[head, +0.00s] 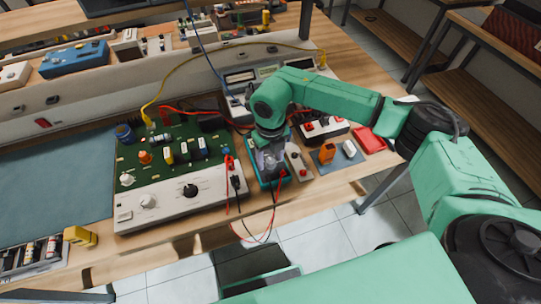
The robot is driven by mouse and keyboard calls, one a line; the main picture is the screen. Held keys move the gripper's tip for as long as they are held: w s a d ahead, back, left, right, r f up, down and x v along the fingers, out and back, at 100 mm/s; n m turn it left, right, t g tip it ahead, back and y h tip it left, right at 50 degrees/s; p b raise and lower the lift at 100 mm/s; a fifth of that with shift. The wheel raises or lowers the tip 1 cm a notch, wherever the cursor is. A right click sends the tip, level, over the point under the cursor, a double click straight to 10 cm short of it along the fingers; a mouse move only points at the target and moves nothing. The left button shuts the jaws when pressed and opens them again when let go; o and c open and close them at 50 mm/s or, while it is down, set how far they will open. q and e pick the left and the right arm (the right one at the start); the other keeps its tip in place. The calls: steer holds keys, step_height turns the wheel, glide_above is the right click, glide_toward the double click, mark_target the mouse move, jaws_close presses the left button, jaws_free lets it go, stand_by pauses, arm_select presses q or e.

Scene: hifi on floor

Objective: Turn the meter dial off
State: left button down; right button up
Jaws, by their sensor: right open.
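The meter (265,180) looks like a small teal-cased unit lying on the workbench, just right of the green circuit board. My right gripper (269,165) points down directly over it and covers most of its face. The gripper is open; I cannot tell whether its fingers touch the meter. The meter's dial is hidden behind the gripper, so its setting cannot be seen. Red and black leads (272,212) hang near the meter's front end, over the bench edge. My left gripper is not in view.
A green circuit board (180,142) and a white panel with knobs (165,203) stand left of the meter. A grey box with a red button (298,162) is close on its right. An orange part (327,153) and a red tray (369,140) lie farther right.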

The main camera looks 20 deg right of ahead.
jaws_close()
steer(key=n+b, duration=0.2)
steer(key=shift+w+f+b, duration=0.1)
steer(key=shift+f+b, duration=0.1)
steer(key=shift+b, duration=0.15)
steer(key=n+b, duration=0.6)
steer(key=n, duration=0.1)
steer(key=shift+b, duration=0.3)
steer(key=n+b, duration=0.3)
steer(key=n, duration=0.1)
steer(key=shift+r+n, duration=0.1)
steer(key=shift+n, duration=0.2)
steer(key=n+b, duration=0.2)
steer(key=n, duration=0.2)
steer(key=shift+r, duration=0.15)
steer(key=shift+n, duration=0.3)
